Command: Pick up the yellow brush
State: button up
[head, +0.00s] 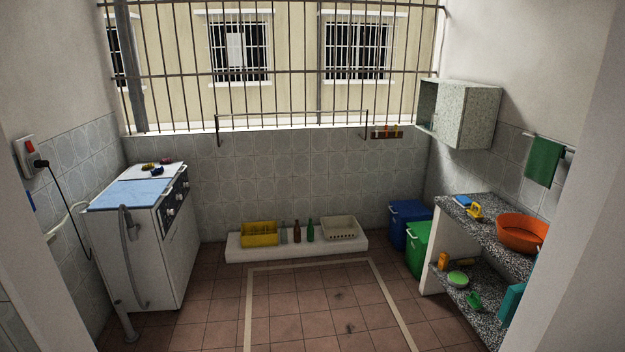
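A small yellow object (475,212), which looks like the yellow brush with a raised handle, lies on the speckled counter (489,225) at the right. It sits between a small blue item (462,201) and an orange basin (521,233). Its bristles cannot be made out at this size. My gripper is not in view.
A washing machine (180,250) with small coloured items on top stands at the left. A low white ledge (297,254) at the back holds a yellow crate (259,232), bottles and a pale basket (340,228). Blue (397,238) and green (417,262) bins stand beside the counter.

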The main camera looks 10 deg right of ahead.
aim_at(471, 213)
jog(key=i+z, duration=0.1)
jog(key=i, duration=0.5)
jog(key=i+z, duration=0.15)
jog(key=i, duration=0.4)
jog(key=i+j+z, duration=0.1)
jog(key=i, duration=0.5)
jog(key=i+j+z, duration=0.15)
jog(key=i, duration=0.4)
jog(key=i+l, duration=0.2)
jog(key=i, duration=0.2)
jog(key=i+l+z, duration=0.15)
jog(key=i+l, duration=0.25)
jog(key=i, duration=0.35)
jog(key=i+l, duration=0.15)
jog(key=l, duration=0.25)
jog(key=i+l, duration=0.1)
jog(key=l, duration=0.25)
jog(key=i+l, duration=0.15)
jog(key=l, duration=0.25)
jog(key=i+l, duration=0.15)
jog(key=l, duration=0.25)
